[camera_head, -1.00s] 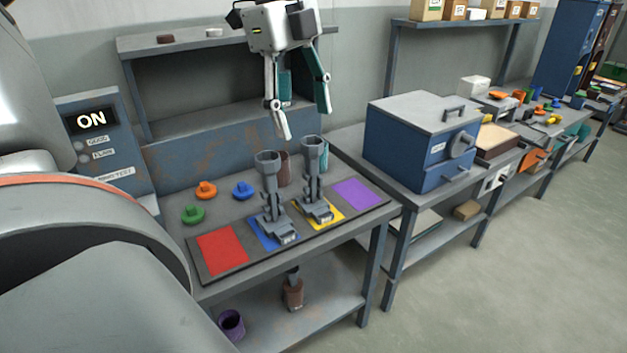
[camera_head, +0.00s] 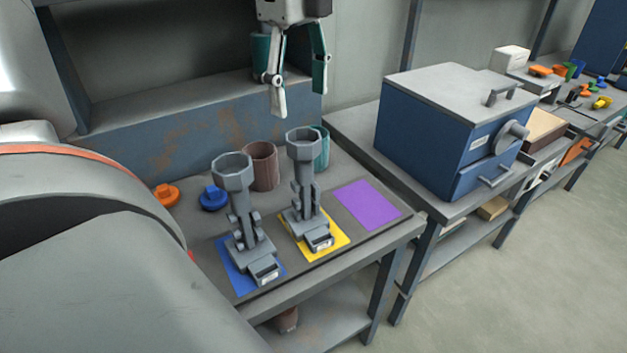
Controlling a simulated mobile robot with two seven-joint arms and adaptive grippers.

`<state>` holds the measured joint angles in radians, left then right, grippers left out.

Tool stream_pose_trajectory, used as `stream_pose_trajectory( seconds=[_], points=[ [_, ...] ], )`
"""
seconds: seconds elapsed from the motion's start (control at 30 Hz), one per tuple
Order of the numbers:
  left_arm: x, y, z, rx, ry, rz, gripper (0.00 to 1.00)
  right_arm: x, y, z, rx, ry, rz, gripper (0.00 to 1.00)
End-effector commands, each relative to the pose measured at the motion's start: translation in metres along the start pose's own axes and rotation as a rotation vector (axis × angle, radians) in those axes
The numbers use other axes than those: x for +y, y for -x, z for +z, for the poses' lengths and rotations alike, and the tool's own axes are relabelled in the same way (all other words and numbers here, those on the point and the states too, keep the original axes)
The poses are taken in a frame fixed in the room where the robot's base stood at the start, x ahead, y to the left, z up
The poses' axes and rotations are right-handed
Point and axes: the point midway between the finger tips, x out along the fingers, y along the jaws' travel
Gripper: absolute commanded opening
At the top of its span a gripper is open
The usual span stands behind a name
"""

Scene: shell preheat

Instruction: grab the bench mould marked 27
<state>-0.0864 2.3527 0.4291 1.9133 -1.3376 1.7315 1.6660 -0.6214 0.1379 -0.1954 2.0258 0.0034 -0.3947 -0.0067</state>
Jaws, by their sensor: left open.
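Two grey moulds with octagonal cup tops stand upright on the bench. One mould (camera_head: 240,215) is on a blue square (camera_head: 233,279), the other mould (camera_head: 304,185) on a yellow square (camera_head: 335,240). Each has a small label at its foot, too small to read, so I cannot tell which is marked 27. My left gripper (camera_head: 298,97) hangs at the top of the head view, fingers pointing down, open and empty. It appears above and behind the moulds, apart from both. My right gripper is not in view.
A brown cup (camera_head: 261,168) and a teal cup (camera_head: 322,150) stand behind the moulds. An orange knob (camera_head: 166,195) and a blue knob (camera_head: 214,199) lie to the left. A purple square (camera_head: 367,204) is bare. A blue oven-like box (camera_head: 440,130) stands on the right-hand table.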

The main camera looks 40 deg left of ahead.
Motion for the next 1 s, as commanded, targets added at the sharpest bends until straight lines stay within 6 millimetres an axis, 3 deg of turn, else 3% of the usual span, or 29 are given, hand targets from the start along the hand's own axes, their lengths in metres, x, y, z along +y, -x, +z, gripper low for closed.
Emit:
stream_pose_trajectory(
  seconds=[0.03, 0.47, 0.73, 1.0],
  points=[
    [-0.004, -0.018, -0.001, -0.002, -0.001, 0.019, 0.62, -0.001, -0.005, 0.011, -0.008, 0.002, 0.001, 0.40],
    [-0.003, -0.053, -0.002, -0.001, -0.002, 0.026, 0.62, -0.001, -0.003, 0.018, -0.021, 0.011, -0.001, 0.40],
    [0.000, -0.090, -0.006, 0.000, -0.002, 0.028, 0.62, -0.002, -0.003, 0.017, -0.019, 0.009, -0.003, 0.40],
    [0.000, -0.102, -0.006, -0.001, 0.000, 0.025, 0.62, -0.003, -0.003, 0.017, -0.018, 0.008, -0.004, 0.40]
  ],
)
